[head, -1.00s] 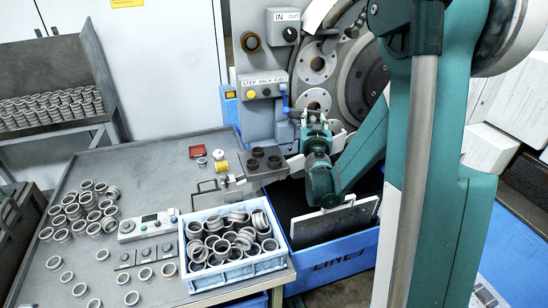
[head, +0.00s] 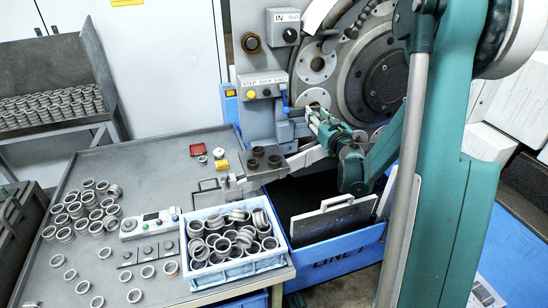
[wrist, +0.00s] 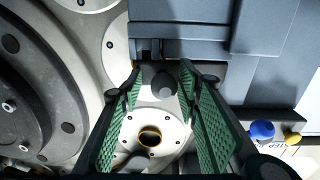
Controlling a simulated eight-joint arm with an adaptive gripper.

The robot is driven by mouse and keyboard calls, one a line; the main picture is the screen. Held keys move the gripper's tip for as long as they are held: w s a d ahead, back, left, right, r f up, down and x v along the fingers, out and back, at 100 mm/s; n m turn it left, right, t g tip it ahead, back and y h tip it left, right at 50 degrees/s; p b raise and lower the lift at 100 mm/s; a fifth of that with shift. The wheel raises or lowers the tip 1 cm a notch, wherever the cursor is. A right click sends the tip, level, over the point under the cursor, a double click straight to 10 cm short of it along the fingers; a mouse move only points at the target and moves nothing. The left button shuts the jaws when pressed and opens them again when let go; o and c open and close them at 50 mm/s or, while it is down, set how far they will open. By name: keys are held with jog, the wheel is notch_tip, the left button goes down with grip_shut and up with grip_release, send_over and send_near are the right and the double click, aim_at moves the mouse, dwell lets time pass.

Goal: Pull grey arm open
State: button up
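A light grey arm (head: 305,157) sticks out to the right of the small plate with dark rings, low on the grinder's front. My wrist hides its right end in the head view. My gripper (head: 314,116) is at the grinder face, above this arm. In the wrist view my gripper (wrist: 160,80) is open, with its two green pads well apart. A dark grey rounded knob (wrist: 164,85) shows between the pads with space on both sides. I cannot tell whether this knob belongs to the grey arm.
A round disc with a hole (wrist: 151,138) lies behind the fingers. A blue lever (head: 285,101) is close to the left of my gripper. A blue bin (head: 340,256) with a grey handled plate (head: 335,219) is below. A crate of rings (head: 240,275) stands on the table.

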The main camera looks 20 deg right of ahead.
jog(key=shift+w+d+n+y, duration=0.2)
jog(key=shift+d+n+y, duration=0.1)
jog(key=shift+y, duration=0.2)
jog(key=s, duration=0.8)
jog(key=s+a+r+n+g+y, duration=0.1)
jog(key=s+a+r+g+y, duration=0.15)
jog(key=a, duration=1.05)
jog(key=s+a+g+y+b, duration=0.1)
jog(key=s+a+g, duration=0.3)
jog(key=s+a, duration=1)
jog(key=shift+s+a+f+n+g+b, duration=0.15)
jog(key=shift+s+f+n+g+b, duration=0.2)
jog(key=shift+b, duration=0.2)
jog(key=shift+w, duration=0.15)
